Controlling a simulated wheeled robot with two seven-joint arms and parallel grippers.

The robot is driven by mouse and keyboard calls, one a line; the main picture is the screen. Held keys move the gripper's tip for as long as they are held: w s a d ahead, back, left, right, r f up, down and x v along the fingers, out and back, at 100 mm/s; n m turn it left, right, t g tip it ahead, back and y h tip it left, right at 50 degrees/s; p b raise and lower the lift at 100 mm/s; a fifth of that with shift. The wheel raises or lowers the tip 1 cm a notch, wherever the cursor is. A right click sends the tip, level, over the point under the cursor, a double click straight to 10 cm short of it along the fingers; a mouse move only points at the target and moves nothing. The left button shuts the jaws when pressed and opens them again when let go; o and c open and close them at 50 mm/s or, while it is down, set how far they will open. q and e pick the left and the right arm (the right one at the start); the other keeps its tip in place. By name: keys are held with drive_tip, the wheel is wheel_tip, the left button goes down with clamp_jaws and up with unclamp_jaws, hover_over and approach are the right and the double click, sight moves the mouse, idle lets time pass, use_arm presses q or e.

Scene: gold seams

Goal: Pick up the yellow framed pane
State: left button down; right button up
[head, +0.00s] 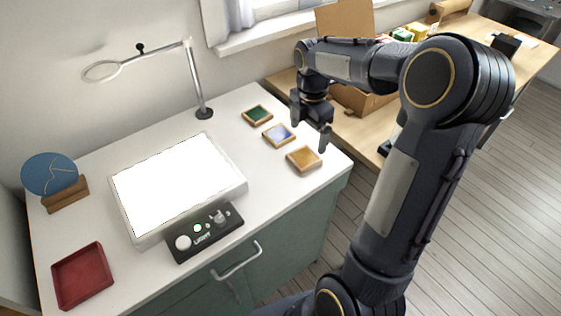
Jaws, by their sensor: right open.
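The yellow framed pane (304,159) lies flat on the white worktop near its right front edge, with a wooden frame around an amber centre. My right gripper (310,134) points down above and just behind this pane, near the blue framed pane (279,135). Its jaws are open and nothing shows between them. The blue pane lies behind and left of the yellow one, and a green framed pane (257,115) lies farther back. My left gripper is not in view.
A lit white light panel (240,187) fills the middle of the worktop, with a black control box (204,233) in front. A red tray (82,275) and a blue disc on a wooden stand (50,175) are at left. A magnifier lamp (203,112) stands behind.

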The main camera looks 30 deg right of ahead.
sight(304, 156)
drive_tip(key=f, duration=0.7)
drive_tip(key=shift+s+a+f+b, duration=0.15)
drive_tip(key=shift+a+f+b, duration=0.05)
drive_tip(key=shift+a+b, duration=0.2)
drive_tip(key=c, duration=1.1)
drive_tip(key=shift+r, duration=0.15)
